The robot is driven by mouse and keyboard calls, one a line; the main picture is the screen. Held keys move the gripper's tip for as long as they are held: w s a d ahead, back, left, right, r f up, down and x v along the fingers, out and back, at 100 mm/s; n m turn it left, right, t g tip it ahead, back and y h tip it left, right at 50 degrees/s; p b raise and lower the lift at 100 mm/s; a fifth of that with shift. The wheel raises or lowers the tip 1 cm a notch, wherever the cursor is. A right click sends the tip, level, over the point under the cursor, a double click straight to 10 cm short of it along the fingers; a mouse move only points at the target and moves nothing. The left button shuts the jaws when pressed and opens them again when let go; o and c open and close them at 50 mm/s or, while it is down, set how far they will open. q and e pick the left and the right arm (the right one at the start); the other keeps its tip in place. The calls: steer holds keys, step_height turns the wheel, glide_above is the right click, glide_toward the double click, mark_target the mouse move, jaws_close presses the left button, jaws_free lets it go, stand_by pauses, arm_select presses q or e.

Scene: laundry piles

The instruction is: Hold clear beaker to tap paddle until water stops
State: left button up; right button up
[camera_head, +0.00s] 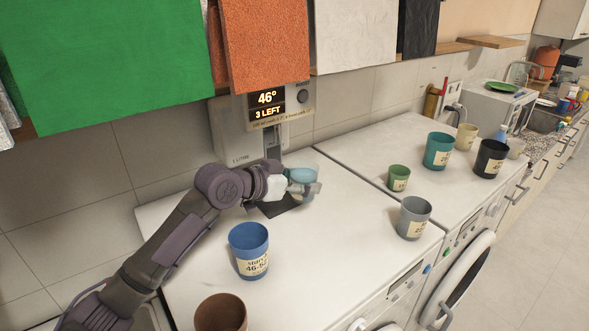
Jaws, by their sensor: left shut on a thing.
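The clear beaker (303,174), tinted pale blue, stands upright in front of the water dispenser's (229,145) lower part. My left gripper (306,188) is shut on the beaker, reaching it from the left. The dark tap paddle (272,144) shows just above and left of the beaker; I cannot tell whether they touch. The dispenser's screen (267,105) reads 46° and 3 LEFT. The water stream and the level inside the beaker cannot be made out. My right gripper is not in view.
A blue cup (248,243) and a brown cup (221,314) stand near my left arm. A grey cup (414,219), a green cup (398,178), a teal cup (438,150) and a black cup (490,158) stand to the right. The white top (340,245) between is clear.

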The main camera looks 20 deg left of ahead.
arm_select(q)
steer(key=shift+s+d+r+p, duration=0.1)
steer(key=shift+s+d+p, duration=0.7)
steer(key=shift+d, duration=0.4)
steer(key=shift+s+d+p, duration=0.6)
steer(key=shift+s+d, duration=0.4)
steer(key=shift+d, duration=0.15)
steer(key=shift+w+a, duration=0.1)
steer(key=shift+a, duration=0.1)
